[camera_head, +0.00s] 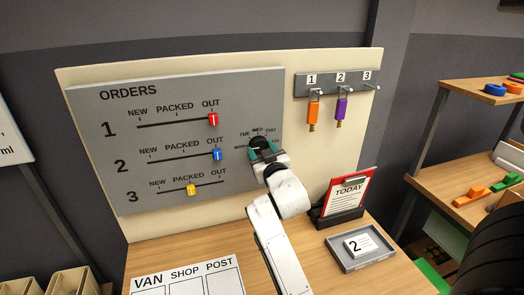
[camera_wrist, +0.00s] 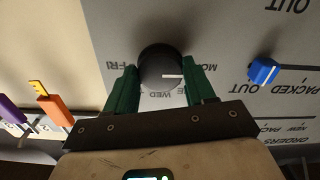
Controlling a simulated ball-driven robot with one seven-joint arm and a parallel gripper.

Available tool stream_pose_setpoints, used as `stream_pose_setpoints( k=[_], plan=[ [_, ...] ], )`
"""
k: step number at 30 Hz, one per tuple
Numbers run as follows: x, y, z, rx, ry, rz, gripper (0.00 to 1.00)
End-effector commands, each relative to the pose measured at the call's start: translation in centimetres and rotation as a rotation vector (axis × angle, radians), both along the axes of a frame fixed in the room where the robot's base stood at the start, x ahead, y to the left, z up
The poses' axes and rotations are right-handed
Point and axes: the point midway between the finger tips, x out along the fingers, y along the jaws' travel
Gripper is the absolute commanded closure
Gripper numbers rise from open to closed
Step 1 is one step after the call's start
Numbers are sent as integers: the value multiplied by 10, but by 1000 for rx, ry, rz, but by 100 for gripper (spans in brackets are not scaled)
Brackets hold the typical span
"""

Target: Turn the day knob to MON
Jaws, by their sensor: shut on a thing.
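The day knob (camera_wrist: 158,62) is a round black knob with a white pointer line, on the grey orders board (camera_head: 180,105). In the wrist view its line points right, toward the partly hidden MON label (camera_wrist: 210,68). WED shows below the knob and FRI at its left. In the head view the knob (camera_head: 258,142) is partly hidden by my gripper (camera_head: 265,151), with TUE, WED and THU above it. My gripper, also in the wrist view (camera_wrist: 158,80), has its green fingers on both sides of the knob, shut on it.
Red (camera_head: 213,119), blue (camera_head: 217,155) and yellow (camera_head: 191,190) sliders sit on the board left of the knob. Orange (camera_head: 313,112) and purple (camera_head: 341,110) tags hang at upper right. A TODAY clipboard (camera_head: 346,195) and a grey tray (camera_head: 339,258) are on the table.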

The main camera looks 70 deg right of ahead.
Motion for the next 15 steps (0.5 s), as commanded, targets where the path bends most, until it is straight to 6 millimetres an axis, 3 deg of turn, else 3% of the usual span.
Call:
stream_pose_setpoints(
  k=[11,12,15],
  plan=[
    [0,0,-2,-1,8,0,76],
    [0,0,-2,-1,8,0,43],
    [0,0,-2,-2,7,0,33]
  ],
)
